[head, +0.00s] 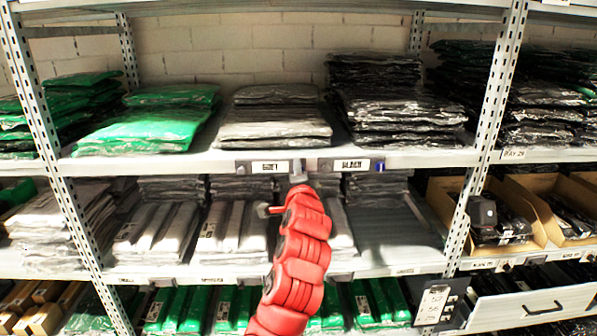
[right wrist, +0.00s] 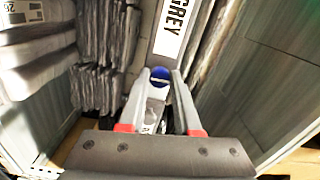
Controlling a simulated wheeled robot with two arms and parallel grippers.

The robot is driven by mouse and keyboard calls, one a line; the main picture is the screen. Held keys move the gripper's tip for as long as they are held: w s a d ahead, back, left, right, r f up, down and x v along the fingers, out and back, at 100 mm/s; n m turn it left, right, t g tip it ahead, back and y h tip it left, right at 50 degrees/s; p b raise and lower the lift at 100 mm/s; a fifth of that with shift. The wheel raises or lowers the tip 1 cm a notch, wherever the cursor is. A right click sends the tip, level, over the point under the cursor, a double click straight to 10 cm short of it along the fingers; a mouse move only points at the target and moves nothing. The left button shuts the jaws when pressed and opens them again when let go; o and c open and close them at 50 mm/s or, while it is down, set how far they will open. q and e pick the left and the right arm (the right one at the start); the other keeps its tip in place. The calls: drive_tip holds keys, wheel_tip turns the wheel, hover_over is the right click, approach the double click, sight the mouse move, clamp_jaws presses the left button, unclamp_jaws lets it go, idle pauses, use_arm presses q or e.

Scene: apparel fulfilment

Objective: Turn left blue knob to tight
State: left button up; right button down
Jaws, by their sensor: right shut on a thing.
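The left blue knob (right wrist: 160,75) shows in the right wrist view as a small round blue face with a pale slot across it, beside the GREY label (right wrist: 174,28). My right gripper (right wrist: 162,86) has its two grey fingers closed around the knob's sides. In the head view my right gripper (head: 298,172) is at the shelf edge between the GREY label (head: 268,167) and the BLACK label (head: 352,165), and it hides the left knob there. Another blue knob (head: 380,167) sits just right of the BLACK label. My left gripper is out of view.
The upper shelf (head: 230,160) carries stacks of green, grey and black bagged garments. Wrapped packs (head: 160,228) lie on the shelf below, close around my red right arm. A metal upright (head: 480,130) and open cardboard boxes (head: 545,190) stand to the right.

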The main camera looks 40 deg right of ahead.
idle(0.4)
drive_tip(key=c, duration=0.6)
unclamp_jaws()
drive_tip(key=shift+s+a, duration=0.1)
drive_tip(key=b+v, duration=1.7)
drive_tip(key=b, duration=0.1)
drive_tip(key=shift+s, duration=0.1)
